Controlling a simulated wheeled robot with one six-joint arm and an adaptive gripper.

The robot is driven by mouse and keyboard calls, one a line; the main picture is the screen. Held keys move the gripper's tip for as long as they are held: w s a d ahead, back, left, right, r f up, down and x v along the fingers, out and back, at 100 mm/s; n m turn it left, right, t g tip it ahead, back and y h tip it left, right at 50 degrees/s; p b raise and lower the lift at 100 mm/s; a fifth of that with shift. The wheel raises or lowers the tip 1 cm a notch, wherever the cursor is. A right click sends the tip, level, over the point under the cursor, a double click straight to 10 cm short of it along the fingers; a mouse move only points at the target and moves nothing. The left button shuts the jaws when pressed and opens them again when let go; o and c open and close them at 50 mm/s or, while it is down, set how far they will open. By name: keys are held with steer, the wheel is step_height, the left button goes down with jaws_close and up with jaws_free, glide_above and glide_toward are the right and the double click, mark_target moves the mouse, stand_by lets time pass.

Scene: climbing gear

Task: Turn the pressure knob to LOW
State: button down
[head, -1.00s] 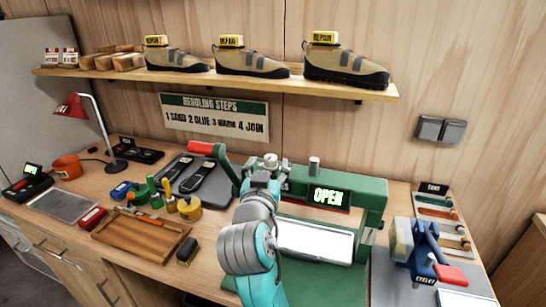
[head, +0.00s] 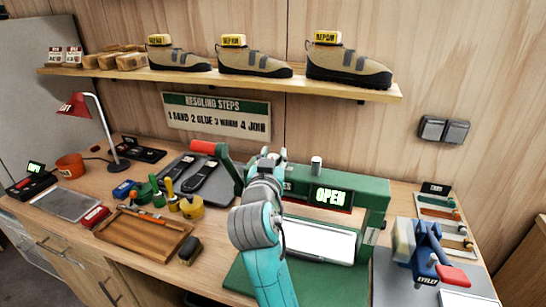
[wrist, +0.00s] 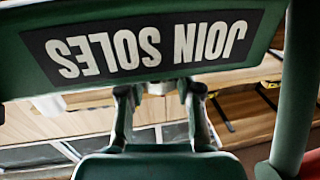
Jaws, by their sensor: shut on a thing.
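The green sole press (head: 370,200) stands on the bench with its sign reading OPEN. My gripper (head: 270,154) is at the top of the press, left of an upright silver post (head: 316,164). In the wrist view, my gripper (wrist: 160,100) has its two fingers reaching up behind the JOIN SOLES plate (wrist: 150,42), which hides the tips. A pale piece, apparently the pressure knob (wrist: 156,88), shows between them, and my gripper is shut on it. The knob's pointer and any LOW mark are hidden. My arm covers part of the press front.
The press's red-handled lever (head: 203,147) rises just left of my gripper. A blue eyelet tool (head: 428,250) stands at the right. A wooden tray (head: 140,235) and small tools lie at the left. The shoe shelf (head: 220,78) hangs above.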

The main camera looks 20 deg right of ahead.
steer(key=shift+m+g+h, duration=0.3)
steer(key=shift+m+h, duration=0.1)
steer(key=shift+h, duration=0.2)
steer(key=shift+a+m+g+h, duration=0.1)
steer(key=shift+m+g+h, duration=0.45)
steer(key=shift+h, duration=0.25)
steer(key=shift+m+g+h, duration=2.05)
steer(key=shift+g+h, duration=0.15)
steer(key=shift+g, duration=0.05)
steer(key=c, duration=0.8)
jaws_free()
steer(key=shift+o, duration=0.2)
steer(key=v, duration=1.1)
steer(key=shift+s+a, duration=0.2)
steer(key=shift+a, duration=0.15)
